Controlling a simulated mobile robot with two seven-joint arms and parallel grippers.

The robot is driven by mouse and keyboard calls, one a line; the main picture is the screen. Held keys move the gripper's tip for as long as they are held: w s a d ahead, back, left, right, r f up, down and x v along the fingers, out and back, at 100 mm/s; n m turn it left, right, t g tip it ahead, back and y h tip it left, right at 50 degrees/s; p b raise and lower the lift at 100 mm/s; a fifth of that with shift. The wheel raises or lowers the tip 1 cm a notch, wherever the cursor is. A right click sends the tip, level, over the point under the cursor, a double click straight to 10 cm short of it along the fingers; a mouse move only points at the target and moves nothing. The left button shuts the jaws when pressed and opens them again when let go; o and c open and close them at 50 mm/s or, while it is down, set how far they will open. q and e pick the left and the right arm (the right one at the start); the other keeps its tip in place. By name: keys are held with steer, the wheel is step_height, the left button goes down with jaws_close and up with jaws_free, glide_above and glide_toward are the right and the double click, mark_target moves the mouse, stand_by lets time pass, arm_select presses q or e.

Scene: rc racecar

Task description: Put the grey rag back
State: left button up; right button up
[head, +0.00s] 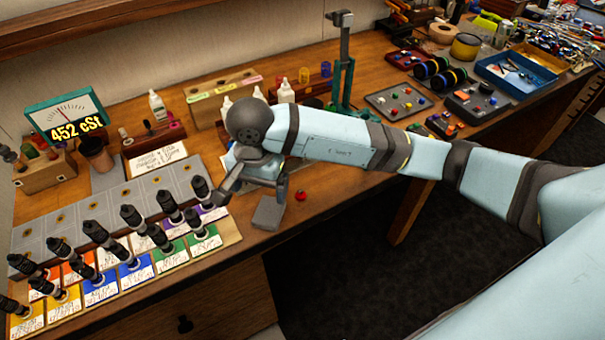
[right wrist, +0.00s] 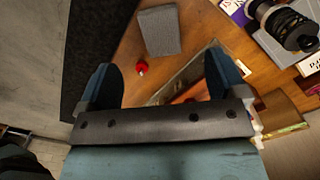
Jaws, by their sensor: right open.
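The grey rag (head: 269,213) looks like a flat folded pad. It lies on the wooden bench near its front edge, right of the row of cards. It also shows in the right wrist view (right wrist: 158,30), beyond the fingertips. My right gripper (head: 255,190) is open and empty, just above and behind the rag. In the right wrist view its two fingers (right wrist: 162,75) are spread wide, with nothing between them but bench and a small red knob. My left gripper is not in view.
The red knob (head: 300,196) sits right of the rag. Black dampers stand on coloured cards (head: 138,270) at the left. A green-based stand (head: 342,75), trays of parts (head: 396,102) and a blue tray (head: 515,75) are further back. The bench edge drops to dark floor.

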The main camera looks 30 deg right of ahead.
steer(key=s+a+r+m+g+y, duration=0.1)
steer(key=s+a+m+g+y, duration=0.5)
steer(key=s+a+y, duration=0.55)
steer(key=w+d+m+t+y, duration=0.25)
steer(key=m+t, duration=0.75)
steer(key=m, duration=0.5)
steer(key=w+d+m+t+y, duration=0.2)
steer(key=w+m+t+y, duration=0.15)
steer(key=m+t, duration=0.9)
steer(key=s+d+f+m+h, duration=0.1)
steer(key=d+f+m+h, duration=0.2)
steer(key=m, duration=0.4)
steer(key=s+d+f+m+h, duration=0.1)
steer(key=d+f+m+h, duration=0.3)
steer(key=f+m, duration=0.3)
steer(key=s+d+f+m+g+h, duration=0.1)
steer(key=d+f+m+h, duration=0.2)
steer(key=f+m+h, duration=0.2)
steer(key=shift+d+m+h, duration=0.2)
steer(key=shift+m+h, duration=0.25)
steer(key=shift+m, duration=0.5)
steer(key=s+d+f+m+g+h, duration=0.1)
steer(key=s+d+f+m+g, duration=0.2)
steer(key=s+f, duration=0.4)
steer(key=f+m+g, duration=0.1)
steer(key=m, duration=0.1)
steer(key=shift+s+d+f+m+h, duration=0.15)
steer(key=shift+s+d+m+h, duration=0.1)
steer(key=shift+m+h, duration=0.15)
